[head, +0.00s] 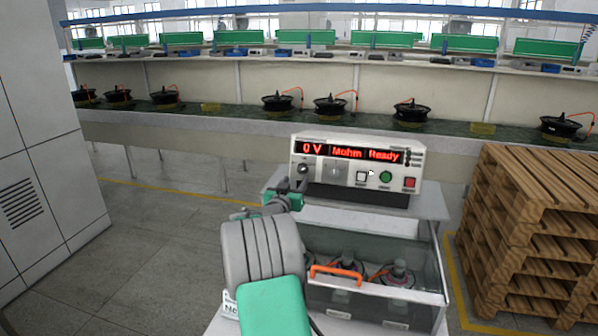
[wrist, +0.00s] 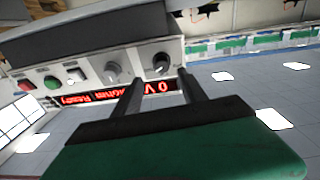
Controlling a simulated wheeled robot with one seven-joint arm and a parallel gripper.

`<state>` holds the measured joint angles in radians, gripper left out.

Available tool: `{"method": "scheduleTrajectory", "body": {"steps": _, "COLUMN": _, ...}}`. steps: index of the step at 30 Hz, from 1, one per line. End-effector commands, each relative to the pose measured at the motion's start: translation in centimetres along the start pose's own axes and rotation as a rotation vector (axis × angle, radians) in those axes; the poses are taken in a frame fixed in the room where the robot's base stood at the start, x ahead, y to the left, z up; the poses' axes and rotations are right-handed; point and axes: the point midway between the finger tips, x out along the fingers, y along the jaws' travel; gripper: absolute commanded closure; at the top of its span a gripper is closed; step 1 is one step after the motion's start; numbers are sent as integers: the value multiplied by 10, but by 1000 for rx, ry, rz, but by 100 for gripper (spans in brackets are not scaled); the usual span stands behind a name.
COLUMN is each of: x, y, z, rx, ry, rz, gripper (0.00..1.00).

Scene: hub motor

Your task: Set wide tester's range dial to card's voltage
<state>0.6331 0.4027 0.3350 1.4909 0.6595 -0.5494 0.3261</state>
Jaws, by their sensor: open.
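The wide tester (head: 430,172) stands on a bench, its red display reading "0 V", "Mohm" and "Ready". Its front has a black dial (head: 303,168) at the left and a grey dial (head: 336,171) beside it. In the wrist view, which is upside down, the black dial (wrist: 161,64) shows between and just beyond my fingertips, and the grey dial (wrist: 113,72) is left of them. My gripper (head: 292,185) is open and empty, in front of the tester's left end; contact is not clear. A white card (head: 228,309) at the bench's left is mostly hidden by my arm; no voltage is readable.
White, green and red buttons (head: 386,177) sit right of the dials. Below is a clear-fronted box (head: 420,270) with an orange handle (head: 336,274) and motors inside. Wooden pallets (head: 530,230) stand at the right, a grey cabinet (head: 40,150) at the left.

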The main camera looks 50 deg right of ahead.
Motion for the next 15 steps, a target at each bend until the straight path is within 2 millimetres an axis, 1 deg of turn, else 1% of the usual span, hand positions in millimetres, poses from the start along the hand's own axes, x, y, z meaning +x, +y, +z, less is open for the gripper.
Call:
{"method": "scheduleTrajectory", "body": {"steps": 9, "x": 56, "y": -1, "z": -2, "rx": 1, "ry": 0, "rz": -1, "gripper": 51}}
{"method": "scheduleTrajectory", "body": {"steps": 12, "x": 67, "y": -2, "z": -2, "rx": 0, "ry": 0, "rz": -2, "gripper": 51}}
{"method": "scheduleTrajectory", "body": {"steps": 15, "x": 72, "y": -2, "z": -1, "rx": 1, "ry": 0, "rz": -4, "gripper": 51}}
